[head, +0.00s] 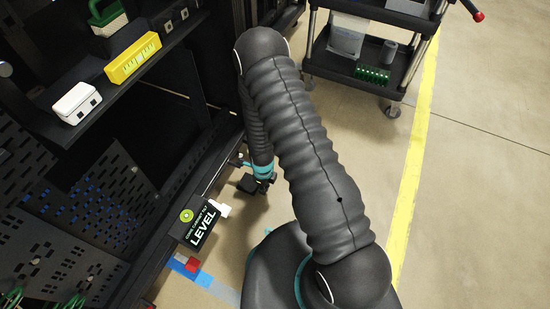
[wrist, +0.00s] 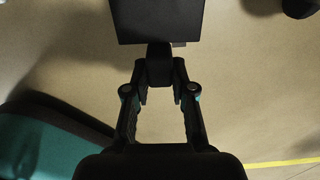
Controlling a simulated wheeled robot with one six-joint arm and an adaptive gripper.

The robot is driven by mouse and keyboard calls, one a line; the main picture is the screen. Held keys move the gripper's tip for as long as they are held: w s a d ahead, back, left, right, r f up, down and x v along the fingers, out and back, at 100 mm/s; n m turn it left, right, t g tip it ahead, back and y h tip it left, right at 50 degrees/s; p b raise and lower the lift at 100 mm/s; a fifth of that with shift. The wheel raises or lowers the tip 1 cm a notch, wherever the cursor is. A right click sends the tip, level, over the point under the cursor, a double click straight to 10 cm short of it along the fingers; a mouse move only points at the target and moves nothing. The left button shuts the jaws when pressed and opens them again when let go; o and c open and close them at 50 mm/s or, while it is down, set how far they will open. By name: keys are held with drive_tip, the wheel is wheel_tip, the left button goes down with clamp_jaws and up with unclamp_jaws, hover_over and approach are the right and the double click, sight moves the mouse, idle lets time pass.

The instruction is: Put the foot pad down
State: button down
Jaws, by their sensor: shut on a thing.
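The foot pad appears as a dark, flat square plate (wrist: 158,22) at the top of the wrist view, with a short narrower stem below it. My gripper (wrist: 160,80) is shut on that stem, one finger on each side. In the head view, my gripper (head: 264,178) is low beside the rack's lower edge, with the dark pad (head: 247,184) at its tip. The pad seems to be close to the floor, but I cannot tell whether it touches. My arm hides part of the area behind it.
Blue tape (head: 190,272) and a red block (head: 192,264) are below. A cart (head: 360,65) stands upper right. Floor beyond the yellow line is clear.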

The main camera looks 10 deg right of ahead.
drive_tip(key=w+d, duration=0.2)
drive_tip(key=w, duration=0.1)
drive_tip(key=w+d, duration=0.2)
drive_tip(key=w, duration=0.1)
drive_tip(key=w+d, duration=0.3)
drive_tip(key=shift+w, duration=0.3)
drive_tip(key=w+d, duration=0.1)
drive_tip(key=w+d+f, duration=0.1)
drive_tip(key=w, duration=0.1)
drive_tip(key=shift+d, duration=0.15)
drive_tip(key=shift+f, duration=0.25)
drive_tip(key=shift+f+b, duration=0.4)
drive_tip(key=shift+b, duration=0.2)
drive_tip(key=shift+s+f, duration=0.1)
drive_tip(key=shift+f, duration=0.15)
